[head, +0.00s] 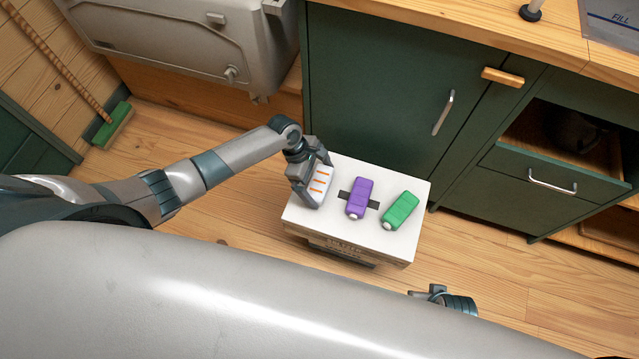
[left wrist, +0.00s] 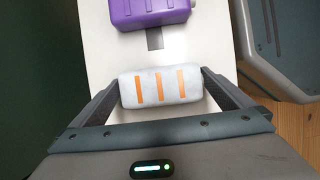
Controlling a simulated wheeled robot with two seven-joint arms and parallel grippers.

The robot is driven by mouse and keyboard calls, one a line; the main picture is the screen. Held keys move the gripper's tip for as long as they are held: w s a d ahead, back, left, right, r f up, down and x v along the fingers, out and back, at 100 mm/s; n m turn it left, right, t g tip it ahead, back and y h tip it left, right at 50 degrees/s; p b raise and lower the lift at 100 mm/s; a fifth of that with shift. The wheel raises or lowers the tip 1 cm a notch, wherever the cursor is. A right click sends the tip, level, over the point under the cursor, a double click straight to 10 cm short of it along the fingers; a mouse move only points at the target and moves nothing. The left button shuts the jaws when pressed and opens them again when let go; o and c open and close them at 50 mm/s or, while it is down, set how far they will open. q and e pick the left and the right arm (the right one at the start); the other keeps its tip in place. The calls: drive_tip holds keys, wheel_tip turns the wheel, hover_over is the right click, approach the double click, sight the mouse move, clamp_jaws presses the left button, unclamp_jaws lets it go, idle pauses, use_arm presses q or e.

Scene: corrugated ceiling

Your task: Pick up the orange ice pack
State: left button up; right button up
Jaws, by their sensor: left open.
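The ice pack with orange stripes on a white body (head: 320,184) lies at the left end of the white box lid (head: 338,222). My left gripper (head: 314,182) is over it, with fingers along its sides. In the left wrist view the striped pack (left wrist: 160,87) sits between the fingertips of my open left gripper (left wrist: 161,80). The fingers are very close to its two ends; I cannot tell whether they touch. A purple pack (head: 359,196) lies to its right, and a green pack (head: 402,208) lies further right.
Green cabinets (head: 375,85) stand just behind the box. An open drawer (head: 540,182) is at the right. A grey case (head: 195,38) is at the back left, with a broom (head: 112,125) beside it. Wooden floor surrounds the box's front.

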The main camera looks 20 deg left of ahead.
sight(325, 183)
use_arm(q)
drive_tip(key=c, duration=0.9)
drive_tip(key=shift+r, duration=0.1)
drive_tip(key=shift+r, duration=0.45)
wheel_tip(325, 183, up, 4)
drive_tip(key=shift+w+f+p, duration=0.1)
drive_tip(key=shift+f+p, duration=0.15)
drive_tip(key=shift+p, duration=0.35)
drive_tip(key=s+d+r, duration=0.2)
drive_tip(key=d, duration=0.1)
drive_tip(key=s+d+r+p, duration=0.1)
drive_tip(key=s+d+r, duration=0.1)
drive_tip(key=d, duration=0.1)
drive_tip(key=s+d+r, duration=0.2)
drive_tip(key=d, duration=0.1)
drive_tip(key=shift+s+d+r+p, duration=0.25)
drive_tip(key=shift+d+p, duration=0.15)
use_arm(e)
wheel_tip(325, 183, down, 8)
drive_tip(key=s, duration=0.1)
drive_tip(key=shift+s+d, duration=0.25)
drive_tip(key=shift+d, duration=0.05)
